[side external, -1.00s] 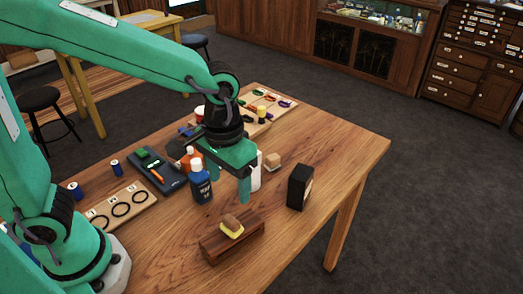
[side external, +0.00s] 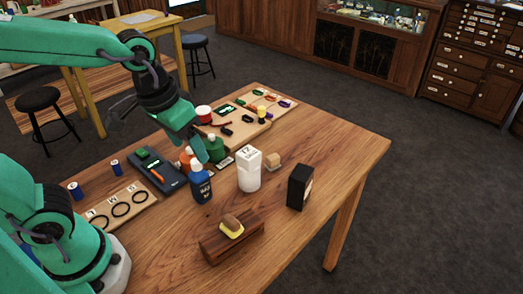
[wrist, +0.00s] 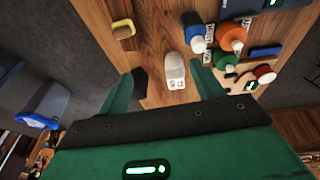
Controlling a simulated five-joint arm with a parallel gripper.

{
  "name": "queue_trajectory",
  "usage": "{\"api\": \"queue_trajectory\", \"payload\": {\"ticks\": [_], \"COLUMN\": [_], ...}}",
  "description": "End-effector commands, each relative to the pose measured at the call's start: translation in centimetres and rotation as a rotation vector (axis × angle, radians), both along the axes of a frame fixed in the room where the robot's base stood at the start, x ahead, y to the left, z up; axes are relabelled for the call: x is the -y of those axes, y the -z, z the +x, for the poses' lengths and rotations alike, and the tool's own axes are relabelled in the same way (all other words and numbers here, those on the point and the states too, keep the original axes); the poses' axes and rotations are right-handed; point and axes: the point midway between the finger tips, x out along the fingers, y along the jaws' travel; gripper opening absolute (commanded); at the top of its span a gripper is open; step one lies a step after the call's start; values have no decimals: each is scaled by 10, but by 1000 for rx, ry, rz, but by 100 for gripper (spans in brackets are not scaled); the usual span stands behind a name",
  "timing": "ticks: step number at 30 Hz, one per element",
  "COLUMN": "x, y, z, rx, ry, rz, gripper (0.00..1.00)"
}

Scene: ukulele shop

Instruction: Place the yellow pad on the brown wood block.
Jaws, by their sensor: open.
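The yellow pad (side external: 230,233), with a tan-brown upper part, rests on top of the long brown wood block (side external: 212,253) near the front of the table. The pad also shows at the upper left of the wrist view (wrist: 124,29). My gripper (side external: 198,150) is raised over the bottles at the table's middle left, well apart from the pad and the block. In the wrist view my gripper (wrist: 163,88) has its fingers spread, with nothing held between them.
A white bottle (side external: 249,171), a blue bottle (side external: 201,187) and a black box (side external: 300,187) stand behind the block. A small tan block (side external: 273,161) sits near the white bottle. The table's right front is clear.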

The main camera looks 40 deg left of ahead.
Motion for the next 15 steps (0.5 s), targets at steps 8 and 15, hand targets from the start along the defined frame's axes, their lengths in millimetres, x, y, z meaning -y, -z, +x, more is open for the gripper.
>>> {"api": "queue_trajectory", "payload": {"ticks": [8, 15], "x": [-47, -65], "y": [-18, -22], "z": [-26, -40], "rx": [162, 237], "ry": [-14, -16], "rz": [24, 55], "gripper": [66, 66]}}
